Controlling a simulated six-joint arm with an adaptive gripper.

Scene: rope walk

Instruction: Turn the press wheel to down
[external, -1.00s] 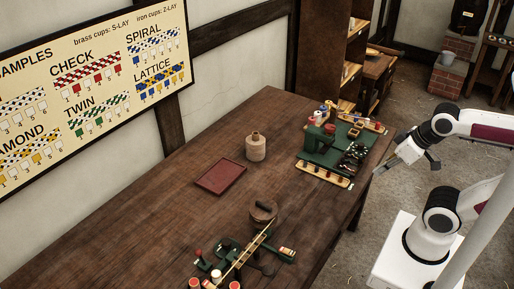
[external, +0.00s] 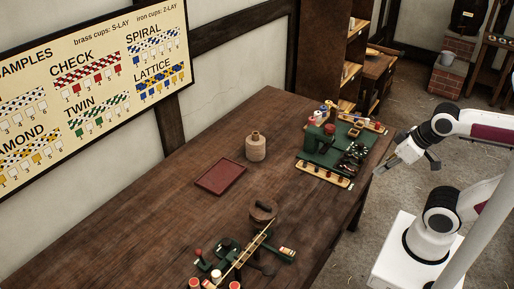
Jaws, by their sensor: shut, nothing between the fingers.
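A green press-like machine (external: 318,140) with a red knob on top stands on a green base near the far right of the wooden table. Dark, round parts (external: 354,155) sit at its right side; I cannot tell which of them is the press wheel or how it is turned. My gripper (external: 379,170) is to the right of this machine, near the table's right edge, and points down to the left. It is shut and empty, apart from the machine. Its fingertips are small and hard to make out.
Cup racks (external: 324,175) line the machine's base. A tan bottle (external: 256,148) and a red tray (external: 220,179) stand mid-table. A round wooden pot (external: 263,212) and a second green device (external: 226,250) with a long rod are at the front. The table between them is clear.

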